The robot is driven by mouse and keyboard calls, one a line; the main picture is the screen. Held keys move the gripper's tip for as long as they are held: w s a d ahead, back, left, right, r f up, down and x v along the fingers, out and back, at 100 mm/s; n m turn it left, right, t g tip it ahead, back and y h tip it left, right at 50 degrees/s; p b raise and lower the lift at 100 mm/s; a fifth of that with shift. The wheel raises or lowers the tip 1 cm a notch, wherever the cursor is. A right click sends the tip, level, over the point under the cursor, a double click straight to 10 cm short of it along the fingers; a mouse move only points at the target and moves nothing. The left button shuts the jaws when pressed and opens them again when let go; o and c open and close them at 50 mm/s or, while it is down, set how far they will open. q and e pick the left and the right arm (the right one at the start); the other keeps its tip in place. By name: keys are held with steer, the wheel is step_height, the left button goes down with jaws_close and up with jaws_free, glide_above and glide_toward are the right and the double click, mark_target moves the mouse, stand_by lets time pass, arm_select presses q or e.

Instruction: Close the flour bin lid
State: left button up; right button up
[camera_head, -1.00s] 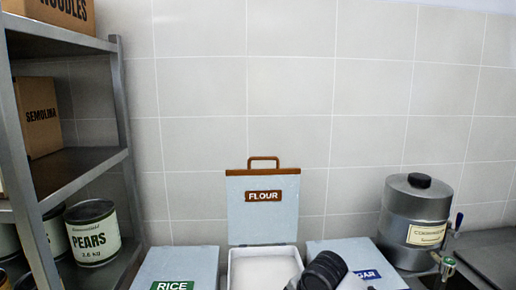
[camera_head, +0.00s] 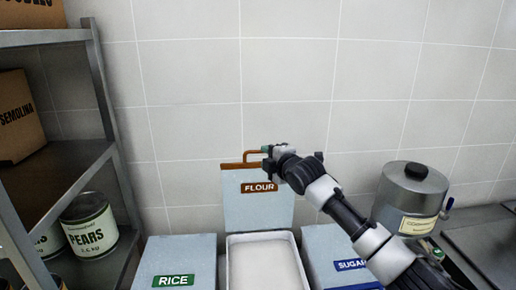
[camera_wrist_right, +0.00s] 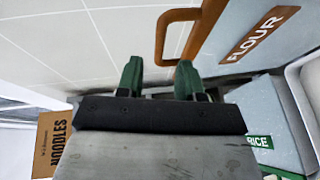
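The flour bin (camera_head: 233,272) stands in the middle with white contents. Its pale blue lid (camera_head: 240,205) stands upright and open at the back, with a brown FLOUR label and a brown handle (camera_head: 247,153) on its top edge. My right gripper (camera_head: 266,157) is at the handle's right side, partly covering it. In the right wrist view, the green fingers of the right gripper (camera_wrist_right: 160,73) are apart, and the handle (camera_wrist_right: 164,32) lies beside and beyond the right-hand finger. I cannot tell if they touch. My left gripper is not in view.
The rice bin (camera_head: 178,256) stands left and the sugar bin (camera_head: 325,243) right, partly behind my arm. A metal urn (camera_head: 408,195) stands at right. A metal shelf (camera_head: 70,170) with cans and boxes is at left. A tiled wall is close behind.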

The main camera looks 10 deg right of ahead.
mark_target(258, 152)
steer(key=shift+p+x, duration=0.5)
steer(key=shift+x, duration=2.55)
jaws_close()
